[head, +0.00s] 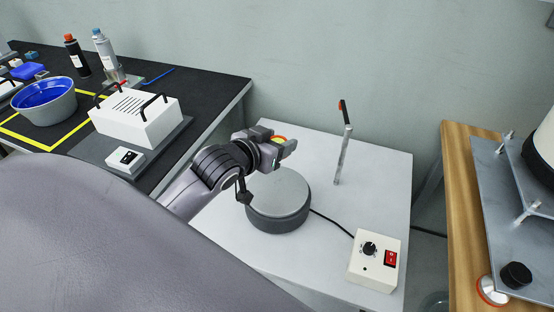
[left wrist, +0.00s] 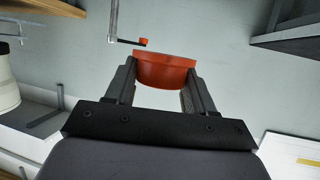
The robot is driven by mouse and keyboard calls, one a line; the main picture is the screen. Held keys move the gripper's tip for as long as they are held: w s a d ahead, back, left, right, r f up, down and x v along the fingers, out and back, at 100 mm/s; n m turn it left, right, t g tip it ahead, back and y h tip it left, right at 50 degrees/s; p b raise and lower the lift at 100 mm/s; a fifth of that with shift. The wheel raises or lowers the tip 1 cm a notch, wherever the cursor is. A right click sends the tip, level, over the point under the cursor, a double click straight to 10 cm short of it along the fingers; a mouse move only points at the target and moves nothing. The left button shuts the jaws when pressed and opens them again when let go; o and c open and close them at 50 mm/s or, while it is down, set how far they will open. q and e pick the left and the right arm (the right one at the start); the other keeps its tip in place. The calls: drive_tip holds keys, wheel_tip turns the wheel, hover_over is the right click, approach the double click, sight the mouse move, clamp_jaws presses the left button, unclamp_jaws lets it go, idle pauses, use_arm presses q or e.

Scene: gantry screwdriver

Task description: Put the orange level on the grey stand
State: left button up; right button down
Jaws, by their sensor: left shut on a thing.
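My left gripper (head: 284,148) is shut on the orange level (left wrist: 165,71). In the left wrist view the level is a rounded orange piece between both fingers. In the head view only a small orange part of it shows (head: 279,138), the rest hidden by the fingers. The round grey stand (head: 278,198) sits on a white table. The gripper is over the stand's back edge in the head view, apparently above it; the exact height I cannot tell. My right gripper is not in view.
An upright metal post with a red-tipped handle (head: 343,140) stands right of the stand. A control box (head: 374,260) with knob and red switch is at front right, a cable running towards the stand. A white slotted box (head: 135,118) sits on the left black bench.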

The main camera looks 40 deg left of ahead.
use_arm(q)
wheel_tip(320, 180, up, 5)
drive_tip(key=shift+r+p, duration=0.2)
drive_tip(key=shift+p, duration=0.2)
drive_tip(key=shift+r, duration=0.55)
drive_tip(key=s+d+r+p, duration=0.2)
drive_tip(key=s+d+p, duration=0.4)
drive_tip(key=d, duration=0.2)
drive_tip(key=f, duration=0.1)
drive_tip(key=s+f, duration=0.1)
drive_tip(key=f, duration=0.1)
drive_tip(key=s+f, duration=0.1)
drive_tip(key=f, duration=0.1)
drive_tip(key=shift+s+d+f, duration=0.1)
drive_tip(key=shift+s+d, duration=0.05)
